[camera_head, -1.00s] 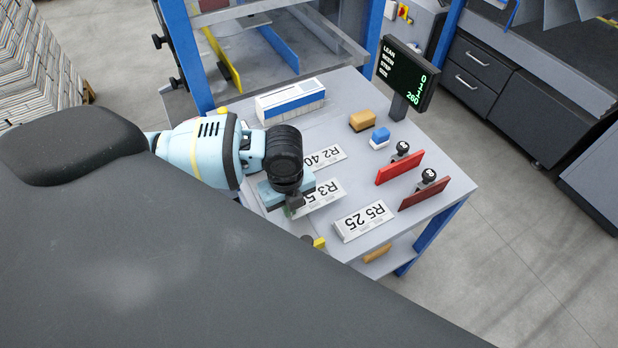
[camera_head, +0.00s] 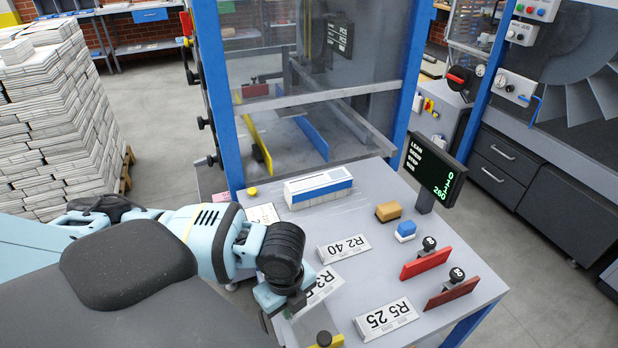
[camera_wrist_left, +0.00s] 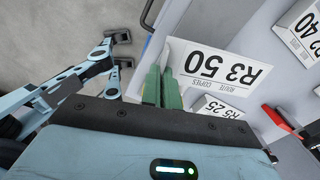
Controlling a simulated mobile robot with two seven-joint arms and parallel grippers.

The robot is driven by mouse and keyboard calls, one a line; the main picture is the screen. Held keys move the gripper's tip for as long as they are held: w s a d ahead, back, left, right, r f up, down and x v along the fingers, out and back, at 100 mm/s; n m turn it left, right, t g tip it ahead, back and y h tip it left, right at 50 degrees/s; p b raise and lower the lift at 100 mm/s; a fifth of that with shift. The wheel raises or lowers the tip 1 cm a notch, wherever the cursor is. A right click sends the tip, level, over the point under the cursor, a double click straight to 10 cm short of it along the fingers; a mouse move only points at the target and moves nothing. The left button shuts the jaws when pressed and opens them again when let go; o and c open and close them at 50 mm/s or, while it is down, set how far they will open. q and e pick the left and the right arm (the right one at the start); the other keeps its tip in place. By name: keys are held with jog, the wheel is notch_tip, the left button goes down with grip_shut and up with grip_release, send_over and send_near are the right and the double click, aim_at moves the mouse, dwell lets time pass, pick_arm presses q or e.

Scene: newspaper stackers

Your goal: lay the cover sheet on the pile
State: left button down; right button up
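A white cover sheet marked R3 50 (camera_wrist_left: 218,66) shows large in the left wrist view, closer to the camera than the other sheets. It also shows in the head view (camera_head: 322,288), partly hidden by my gripper. My left gripper (camera_head: 287,306) is over the table's near left side. Its green fingers (camera_wrist_left: 162,88) are close together at the sheet's edge and appear shut on it. A tall pile of newspapers (camera_head: 55,120) stands on a pallet at the left; no pile is clearly visible inside the blue-framed stacker (camera_head: 213,90). My right gripper is not in view.
The grey table (camera_head: 375,270) also bears sheets R2 40 (camera_head: 343,248) and R5 25 (camera_head: 386,319), a blue-topped white box (camera_head: 318,188), a tan block (camera_head: 388,212), red stamps (camera_head: 426,264) and a display (camera_head: 434,172). The stacker's clear panel stands behind.

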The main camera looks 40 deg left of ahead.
pick_arm(q)
jog(key=w+r+n, duration=0.1)
jog(key=n, duration=0.2)
jog(key=w+d+r+n, duration=0.1)
jog(key=r+n, duration=0.1)
jog(key=n, duration=0.1)
jog(key=d+r+n, duration=0.1)
jog(key=r+n, duration=0.1)
jog(key=shift+w+d+r+n, duration=0.2)
jog(key=shift+w+d+n, duration=0.05)
jog(key=shift+w+n, duration=0.15)
notch_tip(320, 180, up, 8)
jog(key=w+d+n, duration=0.2)
jog(key=n, duration=1)
jog(key=shift+d, duration=0.2)
